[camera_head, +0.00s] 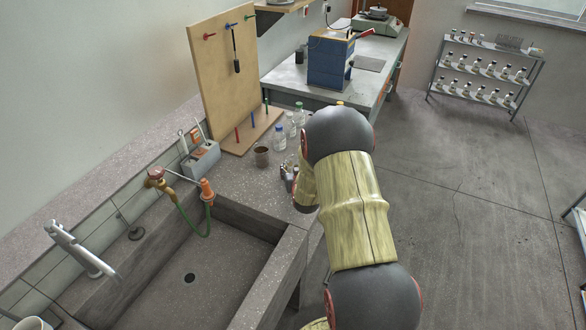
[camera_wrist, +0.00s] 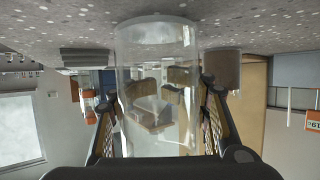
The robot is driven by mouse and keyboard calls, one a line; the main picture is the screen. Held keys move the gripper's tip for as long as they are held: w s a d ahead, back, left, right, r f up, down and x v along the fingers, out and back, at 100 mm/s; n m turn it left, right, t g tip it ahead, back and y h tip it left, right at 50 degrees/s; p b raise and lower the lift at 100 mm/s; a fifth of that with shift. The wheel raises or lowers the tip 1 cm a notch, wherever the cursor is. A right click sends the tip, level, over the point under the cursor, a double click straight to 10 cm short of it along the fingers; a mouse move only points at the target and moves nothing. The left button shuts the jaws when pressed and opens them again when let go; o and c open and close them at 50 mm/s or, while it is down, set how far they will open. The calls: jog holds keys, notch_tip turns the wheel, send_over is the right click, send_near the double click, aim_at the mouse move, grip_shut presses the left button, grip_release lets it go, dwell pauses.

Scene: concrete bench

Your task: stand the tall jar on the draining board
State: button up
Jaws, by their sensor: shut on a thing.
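The tall jar (camera_wrist: 155,85) is a clear glass cylinder in the wrist view, which looks upside down. My gripper (camera_wrist: 160,112) is shut on it, with one finger on each side of the glass. The jar's end at the top of that view is close to the speckled concrete surface; I cannot tell whether it touches. In the head view my gripper (camera_head: 289,176) is over the bench beyond the sink, partly hidden by my arm, and I cannot make out the jar there. No separate draining board shows clearly; the flat speckled bench top (camera_head: 235,183) lies beside the sink.
A brown cup (camera_head: 262,156) stands left of my gripper, and also shows in the wrist view (camera_wrist: 222,68). Several bottles (camera_head: 279,137) stand behind it. The sink (camera_head: 205,270) is in front. A pegboard (camera_head: 222,75) and grey caddy (camera_head: 201,160) stand along the wall.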

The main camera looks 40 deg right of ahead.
jog(key=shift+f, duration=0.2)
jog(key=o, duration=1.7)
jog(key=shift+r, duration=0.15)
